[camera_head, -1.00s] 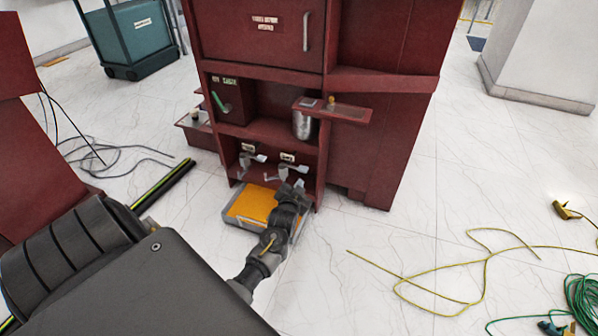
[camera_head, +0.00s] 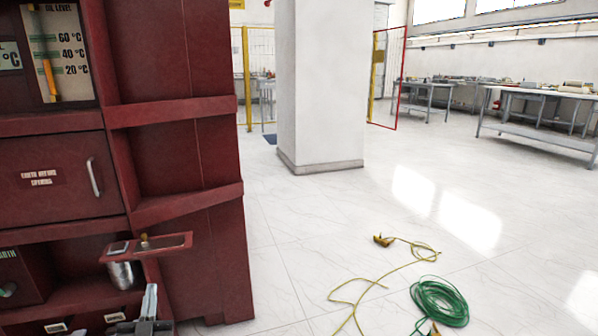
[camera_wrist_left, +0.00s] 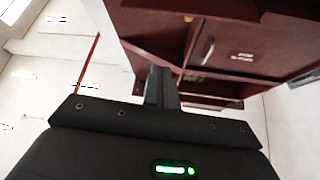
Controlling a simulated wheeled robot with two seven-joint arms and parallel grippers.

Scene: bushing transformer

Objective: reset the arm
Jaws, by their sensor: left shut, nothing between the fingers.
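My left gripper (camera_head: 149,302) shows at the bottom left of the head view, in front of the dark red transformer cabinet (camera_head: 172,160). Most of my arm is cut off by the lower edge. In the left wrist view the fingers of my left gripper (camera_wrist_left: 161,88) are together with nothing between them, and the cabinet (camera_wrist_left: 228,62) is beyond them. My right gripper is not in view.
A yellow cable (camera_head: 362,287) and a green coil (camera_head: 440,302) lie on the floor. A white pillar (camera_head: 322,85) stands behind, with workbenches (camera_head: 545,95) at the back right.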

